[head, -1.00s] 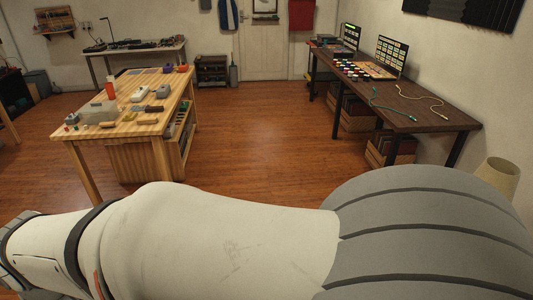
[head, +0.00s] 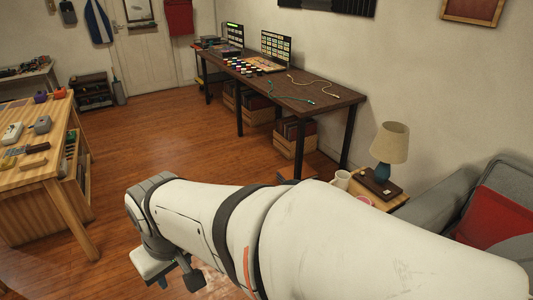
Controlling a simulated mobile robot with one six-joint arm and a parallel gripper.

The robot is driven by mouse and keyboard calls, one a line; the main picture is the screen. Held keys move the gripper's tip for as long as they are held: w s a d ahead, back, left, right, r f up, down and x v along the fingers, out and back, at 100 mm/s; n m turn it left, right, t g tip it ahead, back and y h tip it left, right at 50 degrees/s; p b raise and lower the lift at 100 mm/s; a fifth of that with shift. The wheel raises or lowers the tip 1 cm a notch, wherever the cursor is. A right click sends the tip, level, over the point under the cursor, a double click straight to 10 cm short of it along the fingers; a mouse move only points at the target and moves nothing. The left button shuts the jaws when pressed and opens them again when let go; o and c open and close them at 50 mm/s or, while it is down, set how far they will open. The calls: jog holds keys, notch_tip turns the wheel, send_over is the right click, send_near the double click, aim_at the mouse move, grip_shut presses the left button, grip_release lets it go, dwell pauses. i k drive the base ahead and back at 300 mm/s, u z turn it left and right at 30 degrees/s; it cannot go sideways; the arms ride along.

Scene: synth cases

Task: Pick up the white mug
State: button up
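A white mug (head: 342,179) stands on a small wooden side table (head: 399,205) right of centre, partly hidden behind my arm. A pinkish-white cup-like thing (head: 362,202) is close in front of it, mostly hidden by my arm. My arm crosses the lower picture. At its left end my gripper (head: 172,275) hangs low over the floor, well left of and apart from the mug. The fingers are too unclear to tell whether they are open or shut.
A lamp (head: 391,143) on a dark box stands beside the mug. A grey sofa (head: 440,205) with a red cushion is at the right. A dark desk (head: 315,101) stands along the wall. A wooden workbench (head: 40,172) is at the left. The floor between is clear.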

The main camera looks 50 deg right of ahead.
aim_at(338, 183)
jog(key=z, duration=1.5)
jog(key=k, duration=2.2)
jog(key=u, duration=0.6)
jog(key=i, duration=3.05)
jog(key=z, duration=0.35)
